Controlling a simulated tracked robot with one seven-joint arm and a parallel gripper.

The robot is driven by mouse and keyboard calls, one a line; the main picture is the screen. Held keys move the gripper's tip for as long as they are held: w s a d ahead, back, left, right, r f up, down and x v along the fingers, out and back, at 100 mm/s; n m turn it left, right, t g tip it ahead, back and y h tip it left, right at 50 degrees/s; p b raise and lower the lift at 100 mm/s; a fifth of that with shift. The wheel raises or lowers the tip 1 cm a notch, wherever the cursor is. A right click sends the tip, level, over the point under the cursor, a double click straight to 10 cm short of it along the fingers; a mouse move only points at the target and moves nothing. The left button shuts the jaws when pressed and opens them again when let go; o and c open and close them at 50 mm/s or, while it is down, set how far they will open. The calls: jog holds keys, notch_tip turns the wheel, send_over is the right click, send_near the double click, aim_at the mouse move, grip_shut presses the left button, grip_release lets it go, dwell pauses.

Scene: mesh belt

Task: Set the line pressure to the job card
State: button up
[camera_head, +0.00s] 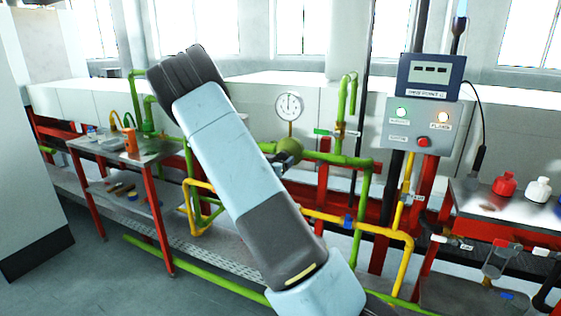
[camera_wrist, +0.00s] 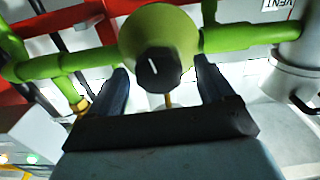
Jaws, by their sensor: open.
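A round dial gauge (camera_head: 289,106) with a white face stands on the green pipe line; its reading is too small to make out. In the wrist view the green regulator body (camera_wrist: 183,32) carries a black knob (camera_wrist: 158,68) with a white pointer line, nearly upright in the picture. My gripper (camera_wrist: 163,70) is open, one finger on each side of the knob; I cannot tell whether they touch it. The head view does not show my gripper clearly. I cannot make out a job card.
A grey control box (camera_head: 423,125) with lamps and a red button sits at right, under a dark display unit (camera_head: 430,76). A red-legged bench (camera_head: 115,150) stands at left. Green and yellow pipes surround the regulator. A "VENT" label (camera_wrist: 278,4) shows in the wrist view.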

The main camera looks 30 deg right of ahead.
jog(key=shift+c, duration=0.4)
jog(key=c, duration=1)
jog(key=shift+o, duration=0.2)
jog(key=shift+a+n, duration=0.15)
jog(key=shift+n, duration=0.95)
jog(key=n, duration=0.4)
jog(key=shift+w+n, duration=0.1)
jog(key=shift+n, duration=0.2)
jog(key=shift+a, duration=0.1)
